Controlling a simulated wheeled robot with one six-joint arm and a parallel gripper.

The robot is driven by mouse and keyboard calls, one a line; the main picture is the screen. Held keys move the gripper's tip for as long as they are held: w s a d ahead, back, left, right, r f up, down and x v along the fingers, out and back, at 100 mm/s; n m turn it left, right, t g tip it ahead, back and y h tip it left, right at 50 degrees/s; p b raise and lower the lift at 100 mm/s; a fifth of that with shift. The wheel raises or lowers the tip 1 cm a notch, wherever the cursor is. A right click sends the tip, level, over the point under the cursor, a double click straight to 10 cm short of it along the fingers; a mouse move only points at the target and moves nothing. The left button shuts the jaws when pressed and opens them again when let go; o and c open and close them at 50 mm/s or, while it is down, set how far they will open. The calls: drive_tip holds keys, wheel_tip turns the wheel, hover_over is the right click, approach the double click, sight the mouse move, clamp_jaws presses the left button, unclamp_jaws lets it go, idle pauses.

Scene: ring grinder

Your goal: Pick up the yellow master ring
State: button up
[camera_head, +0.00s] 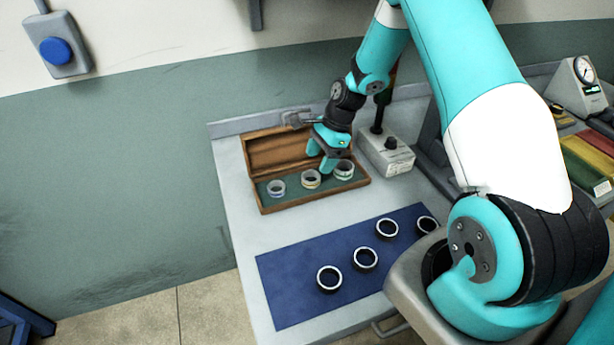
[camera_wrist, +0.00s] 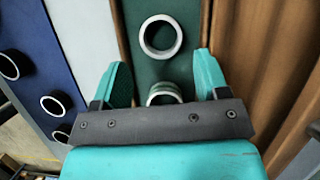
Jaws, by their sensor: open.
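The yellow master ring appears to be the middle ring (camera_head: 310,179), with a faint yellow band, standing in the green-lined wooden box (camera_head: 262,205). A ring with a bluish band (camera_head: 276,189) is to its left, and one with a greenish band (camera_head: 343,169) to its right. My gripper (camera_head: 322,163) is open and low over the box, just above and right of the middle ring. In the wrist view, my gripper's fingers (camera_wrist: 162,84) spread on both sides of a partly hidden ring (camera_wrist: 163,91). Another pale ring (camera_wrist: 160,36) lies beyond; its band colour cannot be told.
The box's open lid (camera_head: 285,150) stands behind the rings. A blue mat (camera_head: 290,295) with several dark rings lies in front. A grey device (camera_head: 387,152) stands to the right of the box. Bare table (camera_head: 240,235) shows left of the mat.

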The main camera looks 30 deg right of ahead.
sight(312, 174)
drive_tip(key=shift+p+x, duration=1.3)
drive_tip(key=shift+x, duration=1.6)
drive_tip(key=shift+w, duration=0.15)
drive_tip(key=c, duration=0.8)
